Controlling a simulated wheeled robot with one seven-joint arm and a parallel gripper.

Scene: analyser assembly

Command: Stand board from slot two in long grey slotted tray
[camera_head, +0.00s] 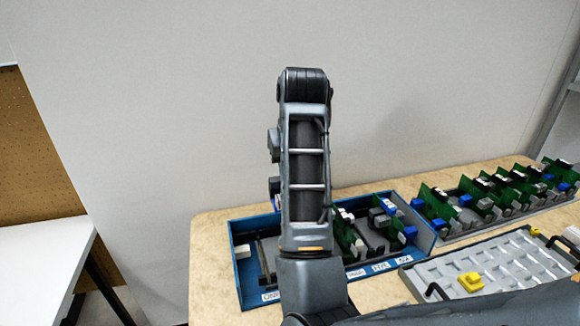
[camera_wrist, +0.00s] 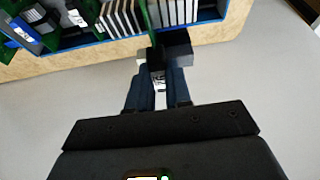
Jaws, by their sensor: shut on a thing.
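In the wrist view my gripper (camera_wrist: 158,86) is shut on a green board (camera_wrist: 144,14), which shows nearly edge-on between the fingers. A grey block (camera_wrist: 177,44) and a pale block sit beside the hold. The board is over or in the blue slotted tray (camera_wrist: 207,14); I cannot tell whether its lower edge is in a slot. In the head view my arm hides the gripper and most of the held board. The blue tray (camera_head: 245,288) has several slot labels, and green boards (camera_head: 347,236) stand in its right part. The long grey slotted tray (camera_head: 478,232) stands at the back right.
The long grey tray holds several green boards (camera_head: 437,207) with white and blue parts. A light grey compartment tray (camera_head: 520,262) with black handles and a yellow piece (camera_head: 471,282) lies in front of it. A white table (camera_head: 40,265) is far left. A wall rises behind.

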